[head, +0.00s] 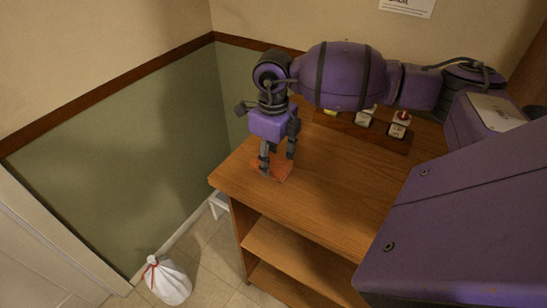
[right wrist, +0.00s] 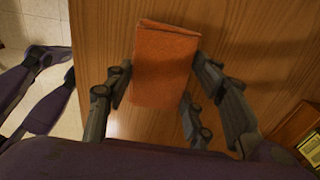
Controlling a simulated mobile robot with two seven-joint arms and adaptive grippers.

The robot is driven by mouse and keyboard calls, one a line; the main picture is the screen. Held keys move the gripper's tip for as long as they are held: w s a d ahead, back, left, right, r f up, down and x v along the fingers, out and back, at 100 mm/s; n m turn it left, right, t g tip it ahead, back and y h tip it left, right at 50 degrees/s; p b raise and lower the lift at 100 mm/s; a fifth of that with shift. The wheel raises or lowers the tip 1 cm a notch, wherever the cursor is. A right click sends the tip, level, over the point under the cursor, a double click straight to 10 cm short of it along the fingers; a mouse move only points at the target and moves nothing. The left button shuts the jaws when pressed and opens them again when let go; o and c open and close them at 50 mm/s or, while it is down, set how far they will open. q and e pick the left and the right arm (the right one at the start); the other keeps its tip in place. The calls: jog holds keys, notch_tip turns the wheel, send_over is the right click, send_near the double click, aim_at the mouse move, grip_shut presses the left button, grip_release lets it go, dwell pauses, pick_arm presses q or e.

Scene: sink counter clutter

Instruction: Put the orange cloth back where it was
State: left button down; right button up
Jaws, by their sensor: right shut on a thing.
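The orange cloth (head: 283,168) is a folded rectangle at the left end of the wooden counter top. It also shows in the right wrist view (right wrist: 165,65), between the fingers. My right gripper (head: 278,165) points down over the cloth and is shut on it. In the right wrist view, the fingers of my right gripper (right wrist: 162,85) lie along both sides of the cloth. I cannot tell whether the cloth rests on the wood or is just above it. My left gripper is not seen in the head view.
The wooden counter (head: 330,190) has open shelves below. A dark wooden rack (head: 380,133) with several small items stands at its back, behind my right arm. The counter's front middle is clear. A white tied bag (head: 168,281) sits on the tiled floor at lower left.

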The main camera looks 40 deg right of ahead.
aim_at(273, 162)
jog(key=shift+f, duration=0.2)
jog(key=o, duration=1.2)
jog(key=shift+r, duration=0.1)
jog(key=shift+r, duration=0.3)
notch_tip(273, 162, up, 12)
jog(key=shift+f, duration=0.2)
